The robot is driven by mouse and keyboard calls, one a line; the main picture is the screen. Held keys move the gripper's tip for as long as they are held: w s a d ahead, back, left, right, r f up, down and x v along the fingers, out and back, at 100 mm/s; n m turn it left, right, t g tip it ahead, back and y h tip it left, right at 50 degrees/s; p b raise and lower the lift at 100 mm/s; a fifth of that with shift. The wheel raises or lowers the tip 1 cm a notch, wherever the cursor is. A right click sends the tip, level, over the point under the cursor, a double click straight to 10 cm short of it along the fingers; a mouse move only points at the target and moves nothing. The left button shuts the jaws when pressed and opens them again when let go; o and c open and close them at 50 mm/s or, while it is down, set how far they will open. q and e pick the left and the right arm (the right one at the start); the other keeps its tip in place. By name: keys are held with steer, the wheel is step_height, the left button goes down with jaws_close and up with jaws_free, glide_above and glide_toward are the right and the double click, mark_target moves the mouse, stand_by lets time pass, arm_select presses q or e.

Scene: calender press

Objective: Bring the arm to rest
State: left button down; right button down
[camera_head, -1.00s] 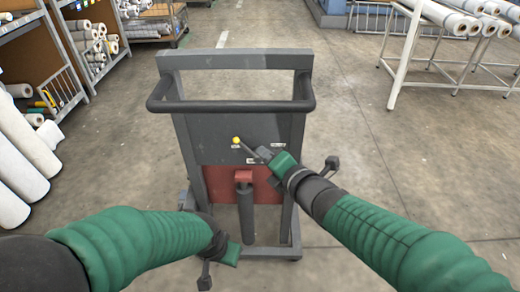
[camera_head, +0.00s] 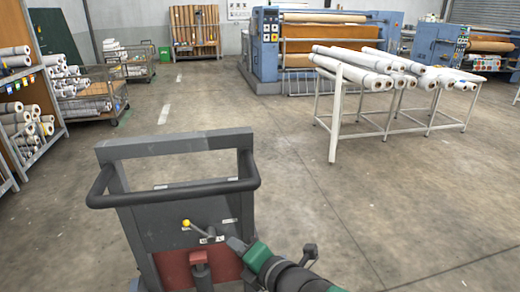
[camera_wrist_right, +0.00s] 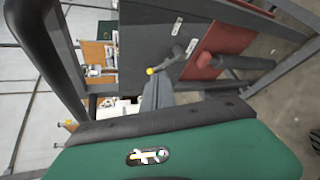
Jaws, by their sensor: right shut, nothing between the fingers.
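My right gripper (camera_head: 230,242) is shut and empty, in front of the dark grey panel of a wheeled cart (camera_head: 180,202). A small lever with a yellow knob (camera_head: 186,223) sticks out from that panel, up and left of the fingertips in the head view. My left gripper is out of view.
The cart has a black handlebar (camera_head: 172,192) and a red lower panel (camera_head: 190,268). A white rack of rolls (camera_head: 338,112) stands at the right, blue machines (camera_head: 268,45) behind, and shelves (camera_head: 30,110) at the left. The floor around the cart is clear.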

steer(key=d+f+m+g+h, duration=0.1)
steer(key=d+f+m+h, duration=0.2)
steer(key=d+f+m, duration=0.5)
steer(key=d+f+m+g+h, duration=0.1)
steer(key=d+f+m+h, duration=0.25)
steer(key=d+m, duration=0.45)
steer(key=s+d+f+m+g+h, duration=0.1)
steer(key=s+d+f+m+g, duration=0.25)
steer(key=s+d+m, duration=0.3)
steer(key=s+d+f+m+g+h, duration=0.2)
steer(key=s+d+f+m, duration=0.3)
steer(key=s+m, duration=0.15)
step_height(320, 180, up, 25)
steer(key=s+m+p, duration=0.1)
steer(key=s+p, duration=0.1)
steer(key=p, duration=2.4)
steer(key=shift+s+d+m, duration=0.25)
steer(key=shift+d+m, duration=0.05)
steer(key=shift+d, duration=0.1)
steer(key=shift+w+f, duration=0.1)
steer(key=shift+f, duration=0.05)
